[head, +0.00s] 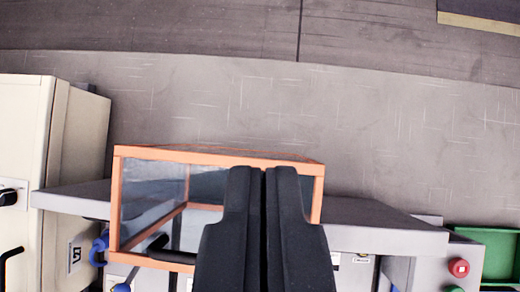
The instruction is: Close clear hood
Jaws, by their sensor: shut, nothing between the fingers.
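The clear hood (152,197) is a box of see-through panels in an orange frame, at the centre-left of the head view. A dark bar like a handle (174,257) lies along its lower edge. My gripper (263,171) is black, shut and empty. It rises from the bottom of the picture and covers the right half of the hood. The hood's lower right part is hidden, and how far the hood stands open is unclear.
The hood stands at a grey bench (372,225). A cream cabinet (22,130) with dark handles is on the left. A red button (459,267) and a green bin (497,247) are at lower right. Blue parts (99,250) show at lower left. Bare grey floor (400,130) lies beyond.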

